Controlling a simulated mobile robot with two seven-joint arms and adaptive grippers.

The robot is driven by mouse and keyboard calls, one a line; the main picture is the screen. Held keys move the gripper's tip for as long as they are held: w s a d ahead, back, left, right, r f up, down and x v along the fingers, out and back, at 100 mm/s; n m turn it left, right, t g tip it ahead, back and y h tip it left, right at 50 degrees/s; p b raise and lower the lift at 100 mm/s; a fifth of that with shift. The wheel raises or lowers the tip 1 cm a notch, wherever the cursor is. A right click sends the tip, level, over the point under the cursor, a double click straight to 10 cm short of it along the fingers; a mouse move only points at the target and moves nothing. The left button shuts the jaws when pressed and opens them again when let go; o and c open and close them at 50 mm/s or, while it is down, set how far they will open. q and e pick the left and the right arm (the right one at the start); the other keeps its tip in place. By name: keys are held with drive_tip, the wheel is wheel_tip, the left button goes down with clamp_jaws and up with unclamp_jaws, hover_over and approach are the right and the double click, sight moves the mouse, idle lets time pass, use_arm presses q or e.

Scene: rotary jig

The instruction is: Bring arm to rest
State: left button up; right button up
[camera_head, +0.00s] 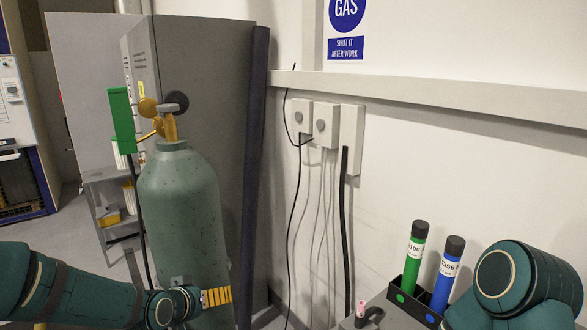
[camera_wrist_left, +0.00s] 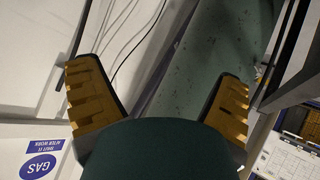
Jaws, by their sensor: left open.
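My left arm (camera_head: 85,298) comes in from the lower left of the head view, dark teal. Its gripper (camera_head: 216,297) is in front of the lower part of the gas cylinder, with yellow ribbed finger pads. In the left wrist view the gripper (camera_wrist_left: 160,78) is open, its two fingers wide apart with nothing between them held. The green gas cylinder (camera_head: 180,210) stands upright; its surface also fills the middle of the left wrist view (camera_wrist_left: 205,70). I cannot tell whether the gripper touches it. My right arm (camera_head: 525,275) shows at the lower right; its gripper is out of view.
A green tube (camera_head: 412,255) and a blue tube (camera_head: 446,270) with black caps stand in a black holder (camera_head: 408,300) at the lower right. A grey cabinet (camera_head: 205,80) is behind the cylinder. Wall boxes (camera_head: 325,125) with hanging cables are on the wall.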

use_arm(q)
drive_tip(key=s+d+f+g+b, duration=0.2)
drive_tip(key=s+d+f, duration=0.1)
drive_tip(key=s+f, duration=0.4)
drive_tip(key=s+d+f+g+b, duration=0.1)
drive_tip(key=s+d+f+g, duration=0.2)
drive_tip(key=s+f, duration=0.4)
drive_tip(key=s+d+f+g+h+b, duration=0.1)
drive_tip(key=s+f, duration=0.7)
drive_tip(key=f, duration=0.8)
drive_tip(key=d+g+b, duration=0.1)
drive_tip(key=d+g, duration=0.1)
drive_tip(key=d, duration=0.1)
drive_tip(key=shift+f+b, duration=0.25)
drive_tip(key=shift+b, duration=0.05)
